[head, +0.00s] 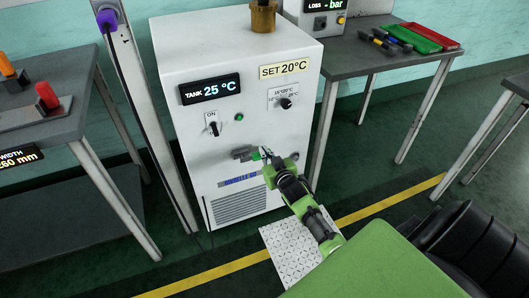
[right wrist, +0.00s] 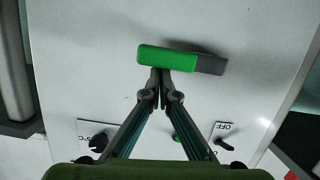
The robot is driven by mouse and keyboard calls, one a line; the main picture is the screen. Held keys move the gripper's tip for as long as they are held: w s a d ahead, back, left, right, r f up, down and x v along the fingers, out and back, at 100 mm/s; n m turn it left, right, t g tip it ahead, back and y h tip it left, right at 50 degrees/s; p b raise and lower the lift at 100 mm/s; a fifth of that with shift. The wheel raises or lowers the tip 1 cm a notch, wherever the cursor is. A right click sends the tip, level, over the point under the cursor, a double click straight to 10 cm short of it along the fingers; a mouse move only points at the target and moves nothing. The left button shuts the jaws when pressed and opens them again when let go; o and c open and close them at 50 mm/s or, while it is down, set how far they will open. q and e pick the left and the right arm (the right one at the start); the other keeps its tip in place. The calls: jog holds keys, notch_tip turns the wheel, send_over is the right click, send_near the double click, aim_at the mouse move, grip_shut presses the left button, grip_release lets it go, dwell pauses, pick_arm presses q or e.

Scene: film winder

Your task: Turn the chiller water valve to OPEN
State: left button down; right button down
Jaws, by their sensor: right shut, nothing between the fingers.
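The chiller (head: 240,65) is a white cabinet whose display reads TANK 25 °C and whose plate reads SET 20 °C. The valve lever, a green bar with a grey end, sits on its front; its grey end (head: 242,152) shows left of my gripper in the head view. The right wrist view shows the green part (right wrist: 165,58) and the grey end (right wrist: 211,64). My right gripper (head: 265,153) is shut and empty, its fingertips (right wrist: 160,72) at the green part; I cannot tell whether they touch it. No OPEN marking is legible. My left gripper is out of view.
An ON switch (head: 213,125), a green lamp (head: 239,118) and a temperature knob (head: 286,103) are above the lever. Tables stand on both sides; the right one (head: 360,58) bears red and green trays. A checkered plate (head: 290,247) lies on the floor.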

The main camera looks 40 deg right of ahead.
jog(key=v, duration=1.2)
jog(key=shift+f, duration=0.1)
dwell(0.6)
